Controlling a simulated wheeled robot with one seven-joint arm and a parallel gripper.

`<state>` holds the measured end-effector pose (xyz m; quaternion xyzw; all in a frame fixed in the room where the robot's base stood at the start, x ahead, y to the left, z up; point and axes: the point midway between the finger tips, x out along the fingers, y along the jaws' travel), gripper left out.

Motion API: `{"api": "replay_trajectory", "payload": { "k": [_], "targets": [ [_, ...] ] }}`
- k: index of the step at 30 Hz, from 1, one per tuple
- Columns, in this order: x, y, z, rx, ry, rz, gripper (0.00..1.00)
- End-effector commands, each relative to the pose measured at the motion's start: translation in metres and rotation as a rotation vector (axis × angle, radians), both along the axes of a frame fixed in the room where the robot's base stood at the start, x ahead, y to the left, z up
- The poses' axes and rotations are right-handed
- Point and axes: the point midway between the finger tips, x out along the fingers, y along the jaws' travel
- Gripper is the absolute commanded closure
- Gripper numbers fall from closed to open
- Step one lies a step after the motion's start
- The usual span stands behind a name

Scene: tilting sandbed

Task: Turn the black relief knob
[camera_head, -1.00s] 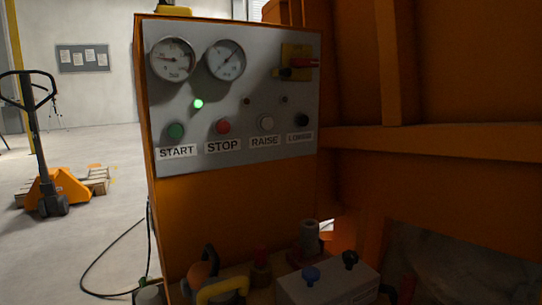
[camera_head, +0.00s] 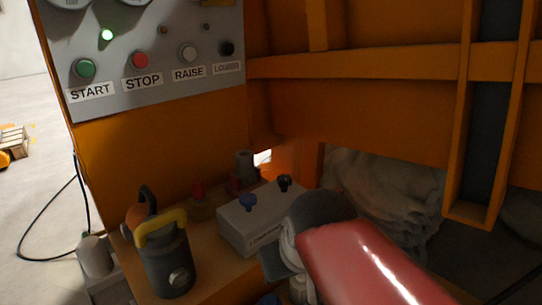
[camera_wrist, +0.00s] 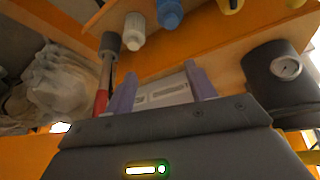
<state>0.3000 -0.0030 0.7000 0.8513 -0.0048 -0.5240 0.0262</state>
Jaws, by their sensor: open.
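A grey box (camera_head: 240,232) with a label on its front stands on the orange shelf. A black knob (camera_head: 285,182) stands on its top toward the right, and a blue knob (camera_head: 248,201) stands to its left. My gripper's fingers are mostly hidden by my arm in the head view. In the wrist view my gripper (camera_wrist: 162,84) is open, with the labelled face of the grey box (camera_wrist: 165,95) showing between its fingers. It is in front of the box, apart from the black knob. I cannot make out the black knob in the wrist view.
A dark canister (camera_head: 168,265) with a yellow handle and gauge stands left of the box. White (camera_wrist: 134,32) and blue (camera_wrist: 169,14) bottles show in the wrist view. The control panel (camera_head: 150,50) is above the shelf. Orange beams (camera_head: 380,65) bound the right side.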

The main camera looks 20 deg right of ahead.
Motion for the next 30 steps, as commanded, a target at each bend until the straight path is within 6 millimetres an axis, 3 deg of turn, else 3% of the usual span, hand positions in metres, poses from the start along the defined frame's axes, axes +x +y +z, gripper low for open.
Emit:
{"api": "replay_trajectory", "payload": {
  "k": [6,15,18,23,30],
  "targets": [
    [0.069,-0.015,0.047,-0.058,0.076,0.066,0.45],
    [0.158,-0.059,0.09,-0.012,0.115,0.236,0.45],
    [0.176,-0.075,0.1,0.013,0.102,0.282,0.45],
    [0.188,-0.089,0.109,0.034,0.085,0.322,0.45],
    [0.197,-0.088,0.087,0.038,0.083,0.331,0.45]
  ]
}}
